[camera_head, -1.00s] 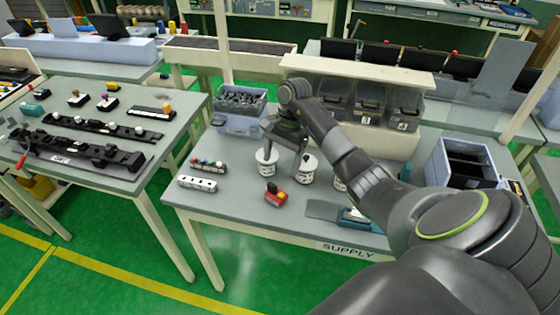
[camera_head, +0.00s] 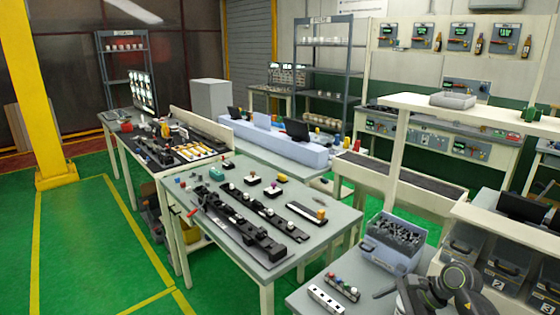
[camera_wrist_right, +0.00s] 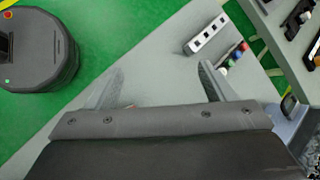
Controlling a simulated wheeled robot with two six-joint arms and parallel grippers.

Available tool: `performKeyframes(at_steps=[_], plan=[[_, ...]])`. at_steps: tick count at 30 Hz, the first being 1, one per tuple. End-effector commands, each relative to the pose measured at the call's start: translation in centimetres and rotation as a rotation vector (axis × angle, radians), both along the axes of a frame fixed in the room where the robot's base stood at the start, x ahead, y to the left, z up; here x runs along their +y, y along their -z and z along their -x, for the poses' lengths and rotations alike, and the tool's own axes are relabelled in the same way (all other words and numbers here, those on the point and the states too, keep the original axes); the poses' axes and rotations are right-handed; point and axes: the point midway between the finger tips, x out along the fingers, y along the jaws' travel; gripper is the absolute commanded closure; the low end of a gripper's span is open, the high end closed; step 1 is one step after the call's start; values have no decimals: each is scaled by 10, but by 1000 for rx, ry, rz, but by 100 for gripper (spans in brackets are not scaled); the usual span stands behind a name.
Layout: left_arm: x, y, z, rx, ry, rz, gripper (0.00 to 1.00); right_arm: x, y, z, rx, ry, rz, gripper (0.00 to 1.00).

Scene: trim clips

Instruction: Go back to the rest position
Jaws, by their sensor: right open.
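My right gripper (camera_wrist_right: 158,85) is open in the right wrist view, with nothing between its two fingers. It is above the grey supply table (camera_wrist_right: 150,60). In the head view my right arm shows only in the bottom right corner, over the same table. My left gripper is in neither current view.
A white socket strip (camera_head: 326,299) and a strip with coloured knobs (camera_head: 343,287) lie on the supply table; the wrist view shows them beyond the fingers. A blue bin of dark parts (camera_head: 392,243) stands behind.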

Motion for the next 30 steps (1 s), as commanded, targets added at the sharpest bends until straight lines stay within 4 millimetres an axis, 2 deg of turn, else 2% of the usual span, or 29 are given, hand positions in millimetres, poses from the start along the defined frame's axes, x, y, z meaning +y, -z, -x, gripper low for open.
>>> performKeyframes(at_steps=[1,3,6,10,13,18,22,26,30], plan=[[0,0,0,0,0,0,20,16,-4,0,-30,47,-94,24],[0,0,0,0,0,0,20,34,-15,-2,-68,125,-238,24],[0,0,0,0,0,0,20,54,-37,-3,-99,243,-455,24],[0,0,1,1,0,0,20,66,-69,-1,-103,407,-753,24],[0,0,1,1,0,0,20,63,-94,3,-80,541,-987,24],[0,0,1,1,0,0,20,38,-125,14,8,780,-1391,24],[0,0,1,1,0,0,20,6,-136,26,109,973,-1697,24],[0,0,1,1,0,-1,20,-30,-130,43,236,1179,-1994,24],[0,0,1,1,0,-1,20,-67,-108,68,394,1414,-2297,24]])
